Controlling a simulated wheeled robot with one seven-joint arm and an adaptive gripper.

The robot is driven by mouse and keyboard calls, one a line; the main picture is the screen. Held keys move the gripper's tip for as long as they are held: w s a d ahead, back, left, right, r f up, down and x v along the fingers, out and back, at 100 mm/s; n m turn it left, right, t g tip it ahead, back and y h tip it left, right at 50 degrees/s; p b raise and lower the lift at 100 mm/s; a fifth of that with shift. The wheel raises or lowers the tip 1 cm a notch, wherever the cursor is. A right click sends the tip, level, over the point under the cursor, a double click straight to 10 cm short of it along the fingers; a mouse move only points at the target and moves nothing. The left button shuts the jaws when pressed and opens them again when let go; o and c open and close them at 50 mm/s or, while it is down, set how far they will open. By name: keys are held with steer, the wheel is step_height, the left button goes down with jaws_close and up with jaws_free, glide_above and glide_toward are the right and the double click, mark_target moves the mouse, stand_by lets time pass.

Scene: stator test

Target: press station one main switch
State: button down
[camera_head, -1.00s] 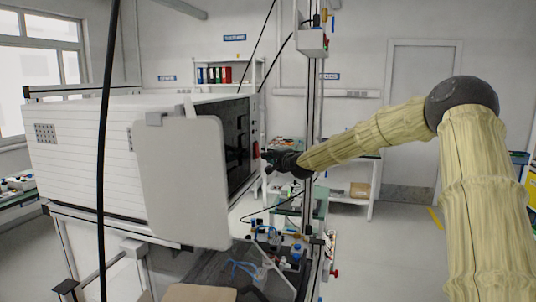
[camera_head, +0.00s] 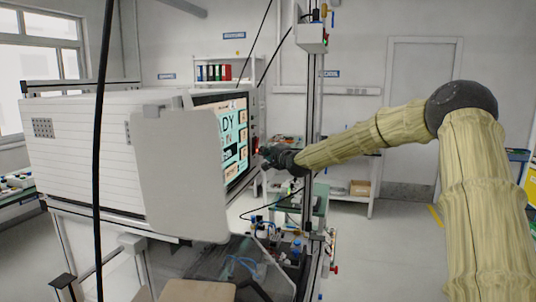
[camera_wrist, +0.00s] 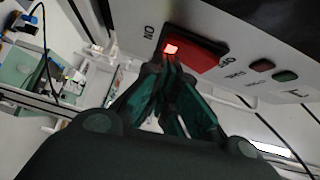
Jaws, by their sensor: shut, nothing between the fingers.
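The main switch (camera_wrist: 198,54) is a red rocker on a light panel, with a lit spot at its left end in the wrist view. It also shows as a small red patch (camera_head: 256,144) at the right edge of the station's screen in the head view. My gripper (camera_wrist: 172,62) is shut and empty. Its fingertips are at the switch's lit left end, touching it or very close; I cannot tell which. The station screen (camera_head: 243,133) is lit with teal and yellow panels and partly hidden by a grey plate.
A grey plate (camera_head: 182,175) stands in front of the white cabinet (camera_head: 75,150). A vertical post (camera_head: 312,110) rises close to my gripper. Black cables hang nearby.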

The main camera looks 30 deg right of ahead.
steer(key=s+d+f+b, duration=0.1)
steer(key=s+b, duration=0.3)
steer(key=s, duration=0.9)
steer(key=shift+d+f, duration=0.25)
steer(key=shift+d, duration=0.2)
steer(key=shift+a, duration=0.2)
steer(key=shift+d+f, duration=0.1)
steer(key=shift+d, duration=0.2)
